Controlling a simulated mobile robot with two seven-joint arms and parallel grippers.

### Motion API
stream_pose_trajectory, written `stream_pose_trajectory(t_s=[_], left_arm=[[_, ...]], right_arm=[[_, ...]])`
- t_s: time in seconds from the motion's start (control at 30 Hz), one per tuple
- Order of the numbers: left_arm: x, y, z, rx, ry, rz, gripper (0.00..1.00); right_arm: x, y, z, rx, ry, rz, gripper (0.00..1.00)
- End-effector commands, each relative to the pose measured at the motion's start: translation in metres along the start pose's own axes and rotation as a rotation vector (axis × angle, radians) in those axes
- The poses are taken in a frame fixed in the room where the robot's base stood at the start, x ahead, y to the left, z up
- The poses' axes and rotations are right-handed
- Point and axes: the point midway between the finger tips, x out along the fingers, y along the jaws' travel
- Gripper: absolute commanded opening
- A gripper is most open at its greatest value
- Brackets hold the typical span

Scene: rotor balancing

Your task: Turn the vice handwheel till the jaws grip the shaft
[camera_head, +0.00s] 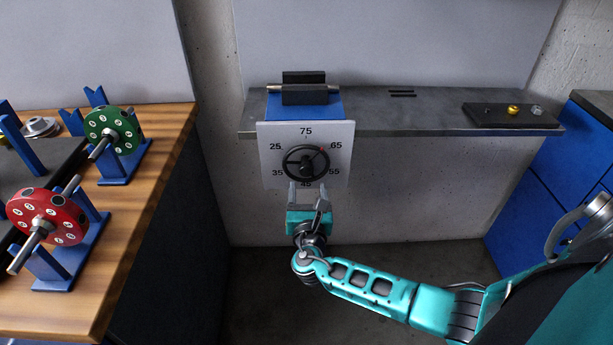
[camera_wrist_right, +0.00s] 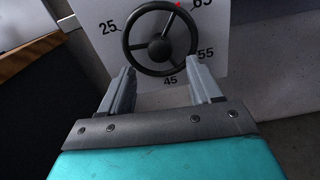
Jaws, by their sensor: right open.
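The vice handwheel (camera_head: 305,162) is a black spoked wheel on a white dial plate (camera_head: 270,152) with numbers such as 25, 35, 45, 55, 65 and 75. A red mark shows at the rim's upper right, near 65. The vice's dark jaws (camera_head: 304,96) stand on a blue block on the shelf. A metal shaft (camera_head: 335,87) lies along them; I cannot tell whether they grip it. My right gripper (camera_head: 308,190) is open just below the wheel. In the right wrist view the wheel (camera_wrist_right: 160,45) is ahead of the open, empty fingers. My left gripper is not in view.
A grey shelf (camera_head: 420,122) holds the vice, small dark rods (camera_head: 402,94) and a black tray (camera_head: 487,120) with brass and steel pieces. At left, a wooden bench (camera_head: 150,190) carries green (camera_head: 110,128) and red (camera_head: 47,215) rotors on blue stands. Blue cabinets stand at right.

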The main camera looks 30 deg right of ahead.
Motion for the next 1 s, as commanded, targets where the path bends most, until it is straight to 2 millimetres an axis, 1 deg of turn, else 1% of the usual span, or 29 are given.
stream_pose_trajectory(t_s=[0.03, 0.1, 0.2, 0.3, 0.4, 0.5, 0.73, 0.77, 1.0], left_arm=[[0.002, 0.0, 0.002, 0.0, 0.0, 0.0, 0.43], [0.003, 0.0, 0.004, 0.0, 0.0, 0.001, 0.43], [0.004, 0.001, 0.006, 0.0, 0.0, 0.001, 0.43], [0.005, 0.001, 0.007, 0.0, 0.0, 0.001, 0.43], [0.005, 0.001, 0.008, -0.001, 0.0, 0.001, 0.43], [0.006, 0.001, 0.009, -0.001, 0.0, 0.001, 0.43], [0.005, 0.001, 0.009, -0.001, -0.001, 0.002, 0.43], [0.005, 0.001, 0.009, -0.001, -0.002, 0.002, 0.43], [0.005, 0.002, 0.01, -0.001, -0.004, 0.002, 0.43]], right_arm=[[0.012, 0.0, 0.0, 0.001, -0.003, -0.002, 0.63], [0.025, 0.0, -0.001, 0.001, -0.002, -0.003, 0.63], [0.041, -0.001, -0.001, 0.001, -0.001, -0.002, 0.63], [0.053, 0.0, -0.001, 0.001, 0.0, -0.001, 0.63], [0.06, 0.0, -0.001, 0.002, 0.001, -0.002, 0.63], [0.063, 0.0, -0.001, 0.003, 0.002, -0.001, 0.63], [0.063, 0.0, 0.0, 0.002, 0.002, -0.001, 0.63], [0.063, 0.0, 0.0, 0.002, 0.002, -0.001, 0.61], [0.063, 0.0, 0.0, 0.002, 0.002, -0.001, 0.38]])
